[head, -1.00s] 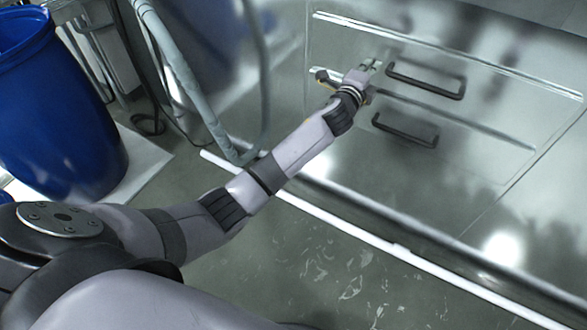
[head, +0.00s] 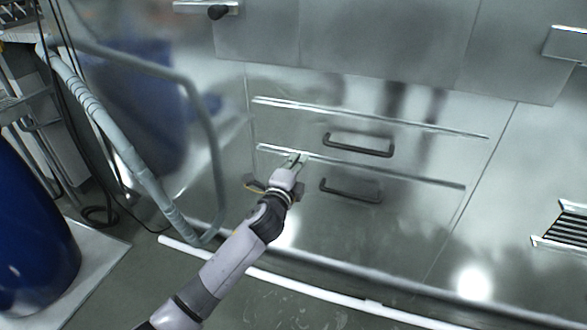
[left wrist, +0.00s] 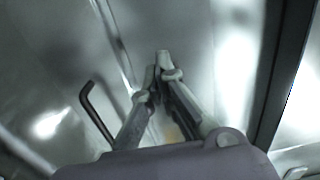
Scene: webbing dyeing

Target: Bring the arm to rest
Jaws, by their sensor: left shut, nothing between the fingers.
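My left arm (head: 235,255) reaches forward from the bottom of the head view toward a metal cabinet front. My left gripper (head: 296,158) is in front of the panel, to the left of two dark handles. In the left wrist view its fingers (left wrist: 160,82) are together at the tips with nothing between them. The upper handle (head: 358,145) and the lower handle (head: 350,190) are both apart from the gripper in the head view. One dark handle (left wrist: 95,112) also shows at the left of the left wrist view. My right gripper is not in view.
A grey hose (head: 130,160) and pipe stand left of the cabinet. A blue barrel (head: 30,235) is at the far left. A white strip (head: 310,290) runs along the floor before the cabinet. A vented metal part (head: 570,226) is at the right.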

